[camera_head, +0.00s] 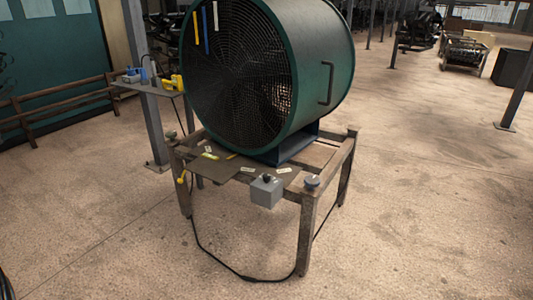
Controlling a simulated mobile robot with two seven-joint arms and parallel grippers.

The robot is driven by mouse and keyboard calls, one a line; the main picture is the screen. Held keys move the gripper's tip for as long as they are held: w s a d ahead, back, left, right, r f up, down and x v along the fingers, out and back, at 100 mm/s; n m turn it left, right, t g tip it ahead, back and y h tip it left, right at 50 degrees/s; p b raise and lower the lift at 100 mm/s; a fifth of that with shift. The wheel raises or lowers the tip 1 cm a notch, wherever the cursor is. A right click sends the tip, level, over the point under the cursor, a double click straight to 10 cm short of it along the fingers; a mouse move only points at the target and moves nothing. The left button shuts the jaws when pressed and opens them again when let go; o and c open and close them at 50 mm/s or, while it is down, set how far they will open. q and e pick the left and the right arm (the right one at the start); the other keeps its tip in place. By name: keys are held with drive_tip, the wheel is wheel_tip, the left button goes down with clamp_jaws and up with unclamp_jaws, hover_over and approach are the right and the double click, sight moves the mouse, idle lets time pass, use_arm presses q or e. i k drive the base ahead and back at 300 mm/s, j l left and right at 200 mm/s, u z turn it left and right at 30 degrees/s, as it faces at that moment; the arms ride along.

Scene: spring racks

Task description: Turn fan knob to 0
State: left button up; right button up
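A large green drum fan (312,75) with a dark wire grille stands on a wooden stand (308,225). A small grey control box (265,194) is at the stand's front edge, with a small dark knob (267,178) on its top. The knob's setting and any numbers are too small to read. Neither of my grippers is in view.
A black cable (245,277) loops on the floor before the stand. A metal post (148,90) and small shelf with blue and yellow tools (133,74) stand to the left. The concrete floor in front and to the right is open.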

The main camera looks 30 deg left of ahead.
sight(266, 177)
drive_tip(key=i+j+u, duration=0.3)
drive_tip(key=i+j, duration=0.15)
drive_tip(key=i+j+u, duration=0.25)
drive_tip(key=i, duration=0.2)
drive_tip(key=i+j+u, duration=0.3)
drive_tip(key=i, duration=0.2)
drive_tip(key=i+u, duration=0.3)
drive_tip(key=i, duration=0.25)
